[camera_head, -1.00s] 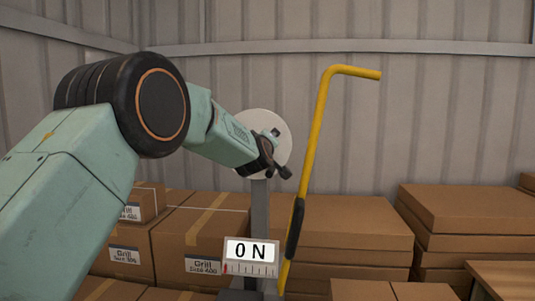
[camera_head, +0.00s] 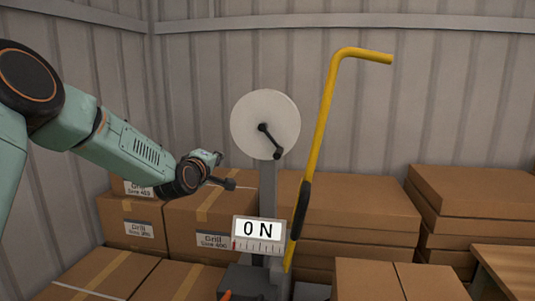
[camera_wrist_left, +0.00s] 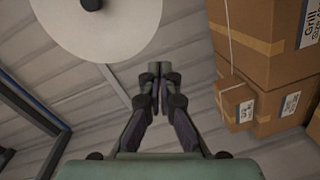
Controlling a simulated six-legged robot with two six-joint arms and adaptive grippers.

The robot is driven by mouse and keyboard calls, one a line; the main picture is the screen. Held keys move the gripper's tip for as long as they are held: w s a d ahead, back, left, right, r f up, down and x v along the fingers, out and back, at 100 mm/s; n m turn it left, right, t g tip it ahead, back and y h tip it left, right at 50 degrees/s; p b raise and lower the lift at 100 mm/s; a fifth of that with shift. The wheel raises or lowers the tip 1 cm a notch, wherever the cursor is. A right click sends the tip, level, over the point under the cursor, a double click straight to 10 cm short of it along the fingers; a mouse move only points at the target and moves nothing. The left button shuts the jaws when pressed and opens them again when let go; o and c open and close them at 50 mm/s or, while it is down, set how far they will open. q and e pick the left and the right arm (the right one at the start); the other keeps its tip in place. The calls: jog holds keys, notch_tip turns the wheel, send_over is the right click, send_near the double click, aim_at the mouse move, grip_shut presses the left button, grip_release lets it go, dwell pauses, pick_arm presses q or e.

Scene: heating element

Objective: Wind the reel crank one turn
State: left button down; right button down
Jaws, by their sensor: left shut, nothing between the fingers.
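The reel (camera_head: 247,108) is a pale round disc on a grey post (camera_head: 267,190) in the head view. Its dark crank (camera_head: 271,142) runs from the hub down and slightly right to a small knob. My left gripper (camera_head: 230,184) is shut and empty, below and left of the reel, apart from the crank. In the left wrist view its fingers (camera_wrist_left: 160,92) are together, and part of the reel (camera_wrist_left: 112,35) shows at the upper left. The crank's knob is outside that view. My right gripper is not in view.
A yellow bent bar (camera_head: 323,120) with a black grip stands just right of the reel. A display (camera_head: 258,229) reading 0 N is below it. Cardboard boxes (camera_head: 355,205) stand behind and on both sides. A wooden table edge (camera_head: 510,265) is at the lower right.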

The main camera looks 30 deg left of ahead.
pick_arm(q)
jog(key=s+d+f+n+t+h, duration=0.2)
jog(key=s+d+h, duration=0.15)
jog(key=d, duration=0.45)
jog(key=w+d+r+p, duration=0.1)
jog(key=w+d, duration=0.2)
jog(key=w, duration=0.8)
jog(key=shift+w+r, duration=0.2)
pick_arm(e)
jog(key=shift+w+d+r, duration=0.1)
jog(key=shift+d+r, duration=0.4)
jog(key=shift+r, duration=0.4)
pick_arm(q)
jog(key=shift+a, duration=0.1)
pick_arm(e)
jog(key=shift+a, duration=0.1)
pick_arm(q)
jog(key=shift+n, duration=0.3)
jog(key=shift+d+n, duration=0.3)
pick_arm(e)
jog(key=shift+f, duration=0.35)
pick_arm(q)
jog(key=shift+w+d+r+n+b, duration=0.1)
jog(key=shift+r+n+b, duration=0.05)
jog(key=shift+n+b, duration=0.15)
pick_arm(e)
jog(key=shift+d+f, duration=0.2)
